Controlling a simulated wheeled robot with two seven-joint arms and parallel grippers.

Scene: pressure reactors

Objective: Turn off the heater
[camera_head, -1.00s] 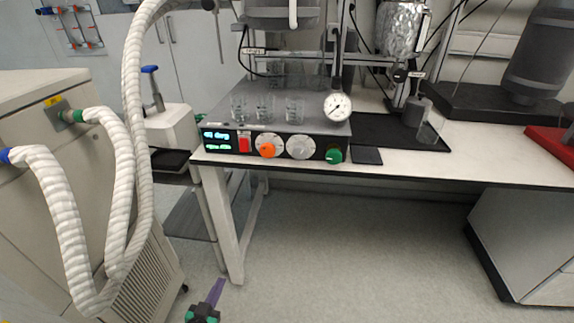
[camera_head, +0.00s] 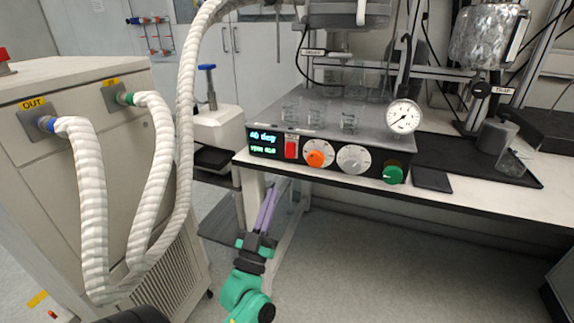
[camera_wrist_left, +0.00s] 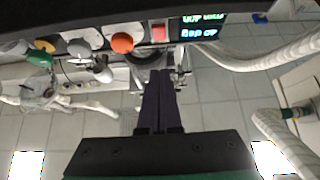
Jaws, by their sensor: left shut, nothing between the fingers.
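The heater is a grey hotplate unit (camera_head: 331,138) on the bench. Its front has a lit display (camera_head: 264,143) reading about 40 deg on top, a red switch (camera_head: 291,148), an orange knob (camera_head: 315,158), a silver knob (camera_head: 354,159) and a green knob (camera_head: 393,174). My left gripper (camera_head: 274,190) is below and in front of the bench edge, under the switch and display, apart from them. Its purple fingers are together and empty. In the left wrist view the fingers (camera_wrist_left: 160,78) point toward the red switch (camera_wrist_left: 158,33) and orange knob (camera_wrist_left: 122,42). My right gripper is not in view.
Glass beakers (camera_head: 318,113) stand on the unit and a round gauge (camera_head: 404,116) is at its right end. White hoses (camera_head: 160,150) run from a beige cabinet (camera_head: 75,90) on the left. The floor before the bench is clear.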

